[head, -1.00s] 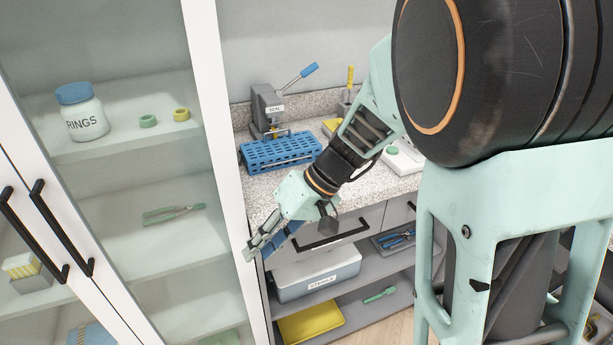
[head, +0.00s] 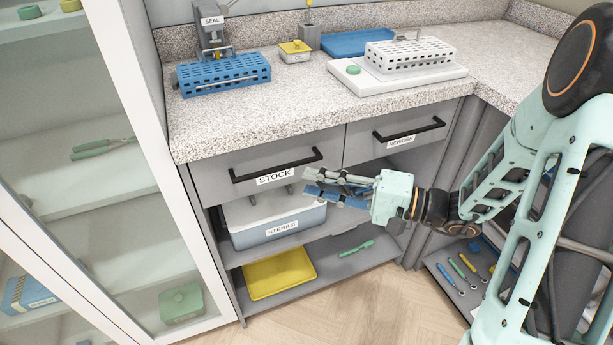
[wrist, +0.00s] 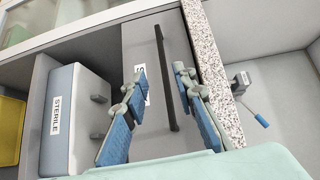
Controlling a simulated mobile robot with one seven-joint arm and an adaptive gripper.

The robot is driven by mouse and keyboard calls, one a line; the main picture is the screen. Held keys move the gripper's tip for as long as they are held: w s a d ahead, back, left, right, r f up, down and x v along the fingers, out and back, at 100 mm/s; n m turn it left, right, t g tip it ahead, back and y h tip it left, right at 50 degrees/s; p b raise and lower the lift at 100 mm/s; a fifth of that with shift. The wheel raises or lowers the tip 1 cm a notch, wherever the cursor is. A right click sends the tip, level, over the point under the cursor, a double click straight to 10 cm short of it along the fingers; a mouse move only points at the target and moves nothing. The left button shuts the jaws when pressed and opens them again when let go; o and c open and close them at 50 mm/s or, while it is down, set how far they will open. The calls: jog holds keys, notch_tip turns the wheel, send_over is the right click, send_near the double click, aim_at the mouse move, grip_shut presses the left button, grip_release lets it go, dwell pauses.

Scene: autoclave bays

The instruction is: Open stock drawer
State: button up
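The stock drawer (head: 215,178) is a grey drawer front under the speckled counter, left of the rework drawer, and it looks shut. It has a black bar handle (head: 276,166) and a STOCK label. My gripper (head: 308,184) is in front of the drawer's lower right part, just below the handle's right end. In the wrist view the two blue-padded fingers (wrist: 157,75) are spread apart with nothing between them. The handle (wrist: 166,78) runs lengthwise there, beyond the fingertips and nearer the right finger; contact is not visible.
The rework drawer (head: 360,149) is to the right. A STERILE box (head: 250,235), a yellow tray (head: 278,275) and green tweezers (head: 356,249) lie on shelves below. A glass-fronted cabinet (head: 130,130) stands close at left. A blue rack (head: 222,75) stands on the counter.

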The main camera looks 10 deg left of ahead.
aim_at(282, 169)
jog(key=shift+m+t, duration=0.4)
jog(key=shift+t, duration=0.1)
jog(key=x, duration=0.3)
jog(key=b+x, duration=0.1)
jog(key=x, duration=0.2)
jog(key=w+x, duration=0.1)
jog(key=x, duration=0.2)
jog(key=shift+w+r+b, duration=0.1)
jog(key=shift+w+b, duration=0.05)
jog(key=shift+b, duration=0.25)
grip_shut()
